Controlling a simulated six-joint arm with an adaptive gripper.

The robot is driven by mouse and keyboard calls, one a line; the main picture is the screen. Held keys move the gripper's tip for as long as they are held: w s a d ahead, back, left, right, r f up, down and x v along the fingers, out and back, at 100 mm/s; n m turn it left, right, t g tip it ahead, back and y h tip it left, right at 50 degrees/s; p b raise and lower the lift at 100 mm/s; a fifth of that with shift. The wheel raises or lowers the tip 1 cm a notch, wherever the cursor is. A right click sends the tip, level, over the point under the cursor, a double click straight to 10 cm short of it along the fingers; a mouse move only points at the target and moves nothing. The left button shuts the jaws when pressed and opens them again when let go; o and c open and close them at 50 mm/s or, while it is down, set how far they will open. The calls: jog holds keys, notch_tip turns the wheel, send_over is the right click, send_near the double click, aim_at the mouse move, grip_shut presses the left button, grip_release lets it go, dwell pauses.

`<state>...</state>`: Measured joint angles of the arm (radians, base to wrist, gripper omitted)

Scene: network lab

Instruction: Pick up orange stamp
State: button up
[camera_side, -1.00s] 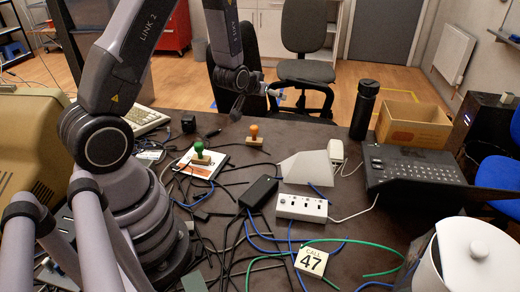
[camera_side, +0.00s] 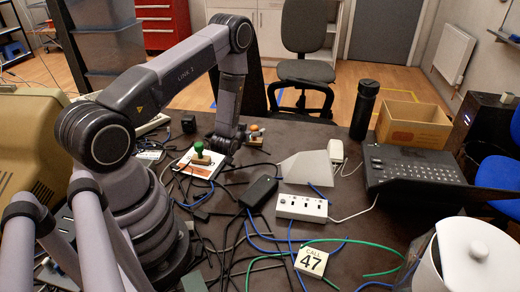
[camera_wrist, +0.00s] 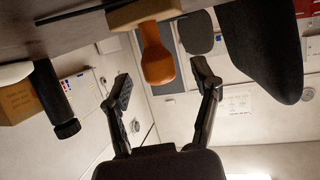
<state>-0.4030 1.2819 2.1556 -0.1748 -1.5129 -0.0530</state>
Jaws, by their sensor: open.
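The orange stamp (camera_side: 254,128) stands upright on the dark table, left of the white wedge-shaped stand, partly hidden by my gripper (camera_side: 246,134) in the side view. In the wrist view, where the table is at the top, its orange handle (camera_wrist: 157,62) hangs from a pale wooden base (camera_wrist: 143,13). My gripper (camera_wrist: 164,82) is open there, with one finger on each side of the handle's rounded end. Gaps show between the handle and both fingers. Whether the handle is fully between the fingertips in depth, I cannot tell.
A green-handled stamp (camera_side: 199,150) stands on a white pad just left of my wrist. A black bottle (camera_side: 364,110) and cardboard box (camera_side: 412,124) stand to the right.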

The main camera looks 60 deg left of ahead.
jog(key=shift+x, duration=0.75)
grip_shut()
jog(key=shift+r, duration=0.1)
